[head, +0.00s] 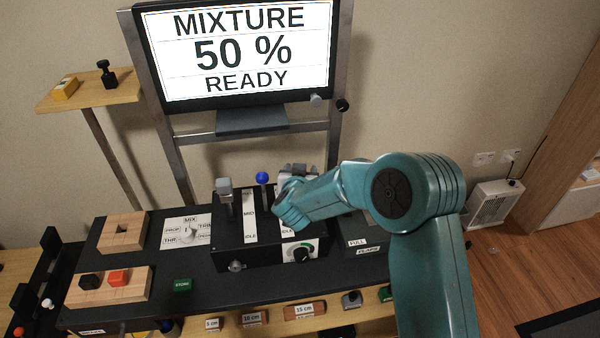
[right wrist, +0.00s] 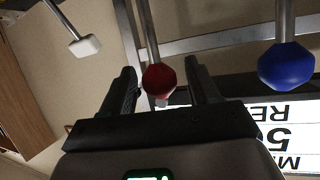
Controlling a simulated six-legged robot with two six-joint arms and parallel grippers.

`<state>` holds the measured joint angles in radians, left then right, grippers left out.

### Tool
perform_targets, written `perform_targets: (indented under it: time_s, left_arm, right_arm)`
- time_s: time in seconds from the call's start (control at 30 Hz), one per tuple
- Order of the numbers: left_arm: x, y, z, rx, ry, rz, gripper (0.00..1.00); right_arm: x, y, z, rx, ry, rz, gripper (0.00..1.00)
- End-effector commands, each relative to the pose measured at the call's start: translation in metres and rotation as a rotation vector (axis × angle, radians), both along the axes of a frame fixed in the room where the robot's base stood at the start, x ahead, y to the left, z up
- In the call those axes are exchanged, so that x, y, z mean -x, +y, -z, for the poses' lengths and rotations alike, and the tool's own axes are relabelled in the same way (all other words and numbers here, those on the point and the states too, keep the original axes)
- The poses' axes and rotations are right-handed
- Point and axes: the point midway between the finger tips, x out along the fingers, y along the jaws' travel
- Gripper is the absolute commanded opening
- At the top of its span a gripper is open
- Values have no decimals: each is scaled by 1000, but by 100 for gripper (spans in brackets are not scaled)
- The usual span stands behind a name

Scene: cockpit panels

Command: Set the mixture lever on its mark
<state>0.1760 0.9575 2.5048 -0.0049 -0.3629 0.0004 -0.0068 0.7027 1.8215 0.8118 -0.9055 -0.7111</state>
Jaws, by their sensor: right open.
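The screen (head: 238,50) reads MIXTURE 50 % READY. In the right wrist view, which is upside down, a red knob (right wrist: 158,78) on a metal rod sits between the fingers of my right gripper (right wrist: 163,88). The fingers are open, with a gap showing on each side of the knob. In the head view my right gripper (head: 298,170) is over the right part of the black lever box (head: 265,256), and it and the arm hide the red knob. Its mark cannot be made out. My left gripper is not in view.
A blue ball lever (head: 262,178) stands just left of my right gripper, also seen in the wrist view (right wrist: 286,64). A grey-knobbed lever (head: 224,186) is further left. Wooden blocks (head: 122,232) lie left.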

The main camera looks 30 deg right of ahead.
Motion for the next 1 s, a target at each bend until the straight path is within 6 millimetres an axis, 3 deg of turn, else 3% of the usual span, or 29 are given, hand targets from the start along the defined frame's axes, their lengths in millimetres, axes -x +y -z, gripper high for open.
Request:
perform_targets:
  time_s: [0.17, 0.7, 1.0]
  left_arm:
    - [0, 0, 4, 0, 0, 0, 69]
    - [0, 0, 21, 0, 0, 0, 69]
    - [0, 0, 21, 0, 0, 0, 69]
  right_arm:
    - [11, 7, -5, 0, -1, -1, 60]
    - [115, 67, -54, 1, -3, -3, 60]
    - [131, 76, -61, 1, -1, 0, 60]
